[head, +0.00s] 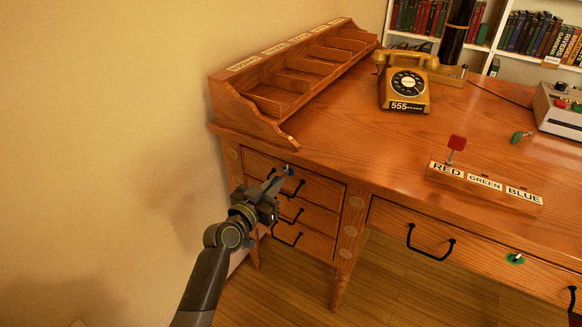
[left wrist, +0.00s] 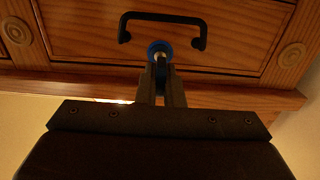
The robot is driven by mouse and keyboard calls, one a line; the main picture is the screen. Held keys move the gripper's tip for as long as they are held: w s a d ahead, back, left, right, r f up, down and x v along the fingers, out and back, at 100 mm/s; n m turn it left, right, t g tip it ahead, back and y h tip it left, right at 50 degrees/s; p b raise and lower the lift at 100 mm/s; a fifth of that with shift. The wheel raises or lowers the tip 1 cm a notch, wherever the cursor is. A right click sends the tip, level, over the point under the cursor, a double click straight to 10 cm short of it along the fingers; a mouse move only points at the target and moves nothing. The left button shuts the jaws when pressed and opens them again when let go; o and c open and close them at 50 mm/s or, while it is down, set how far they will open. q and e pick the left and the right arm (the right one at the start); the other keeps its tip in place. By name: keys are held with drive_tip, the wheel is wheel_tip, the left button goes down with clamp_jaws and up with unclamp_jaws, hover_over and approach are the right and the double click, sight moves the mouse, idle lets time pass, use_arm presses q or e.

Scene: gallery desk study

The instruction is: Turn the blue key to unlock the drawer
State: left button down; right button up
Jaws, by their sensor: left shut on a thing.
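My left gripper (head: 279,186) is at the top drawer (head: 322,188) of the desk's left stack. Its fingers (left wrist: 161,88) are shut on the blue key, whose grip is mostly hidden between them. A short metal shaft (left wrist: 160,58) shows ahead of the fingertips, at the round blue lock plate (left wrist: 159,48) on the drawer front. The blue lock also shows in the head view (head: 290,170). The drawer looks closed. I cannot tell how far the key is turned. My right gripper is not in view.
A black drawer handle (left wrist: 163,19) is close to the fingers. A green lock (head: 515,258) is on the wide drawer. A yellow telephone (head: 405,85) stands behind.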

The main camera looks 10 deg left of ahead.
use_arm(q)
drive_tip(key=shift+w+r, duration=0.1)
drive_tip(key=shift+r, duration=0.25)
drive_tip(key=shift+f+m+b, duration=0.1)
drive_tip(key=shift+m+b, duration=0.3)
drive_tip(key=shift+b, duration=0.2)
drive_tip(key=shift+m+b, duration=0.85)
drive_tip(key=shift+m, duration=0.05)
